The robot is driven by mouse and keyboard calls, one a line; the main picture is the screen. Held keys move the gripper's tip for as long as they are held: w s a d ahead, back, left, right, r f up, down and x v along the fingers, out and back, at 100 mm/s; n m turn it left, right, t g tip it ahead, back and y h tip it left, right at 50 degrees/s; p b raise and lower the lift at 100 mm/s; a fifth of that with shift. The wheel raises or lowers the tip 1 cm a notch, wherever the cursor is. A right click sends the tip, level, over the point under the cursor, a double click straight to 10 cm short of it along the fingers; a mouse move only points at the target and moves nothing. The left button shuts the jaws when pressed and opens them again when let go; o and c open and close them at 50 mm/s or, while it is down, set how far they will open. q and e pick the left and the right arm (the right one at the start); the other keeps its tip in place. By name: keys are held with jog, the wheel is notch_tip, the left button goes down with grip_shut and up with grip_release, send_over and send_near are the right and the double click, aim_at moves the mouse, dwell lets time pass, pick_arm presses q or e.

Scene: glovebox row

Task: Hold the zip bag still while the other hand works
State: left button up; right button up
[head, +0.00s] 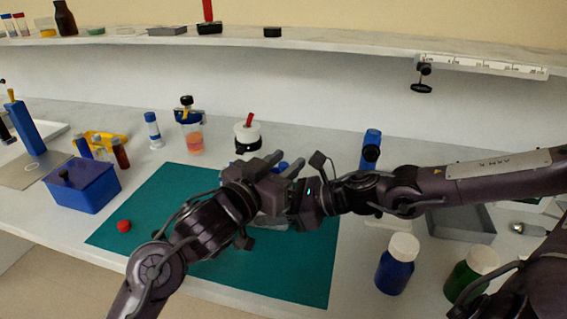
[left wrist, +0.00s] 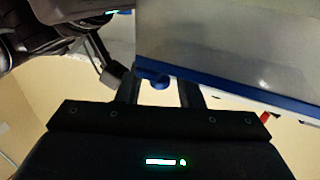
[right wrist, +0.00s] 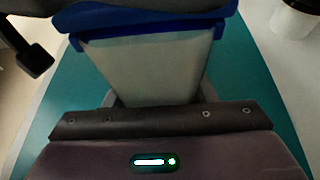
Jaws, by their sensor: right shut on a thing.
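The zip bag is a clear, greyish pouch with a blue zip strip. It fills the upper right wrist view (right wrist: 145,70) and the upper right of the left wrist view (left wrist: 235,45). In the head view it is mostly hidden behind my grippers, with a pale part (head: 271,222) showing below them. My right gripper (right wrist: 155,103) is shut on the bag's body, below the strip. My left gripper (head: 284,161) is open, its two fingers either side of a small blue slider (left wrist: 155,80) at the strip; contact cannot be told.
A teal mat (head: 305,262) lies under the grippers, with a red cap (head: 124,226) on it. A blue box (head: 88,190) stands left. A blue bottle (head: 395,268), green bottle (head: 470,275) and grey tray (head: 460,225) stand right. A white-topped jar (head: 247,135) stands behind.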

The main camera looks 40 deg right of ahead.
pick_arm(q)
grip_shut()
jog(key=shift+w+a, duration=0.1)
jog(key=w+a, duration=0.7)
jog(key=w, duration=0.1)
jog(key=shift+w+a, duration=0.15)
jog(key=shift+a, duration=0.25)
grip_release()
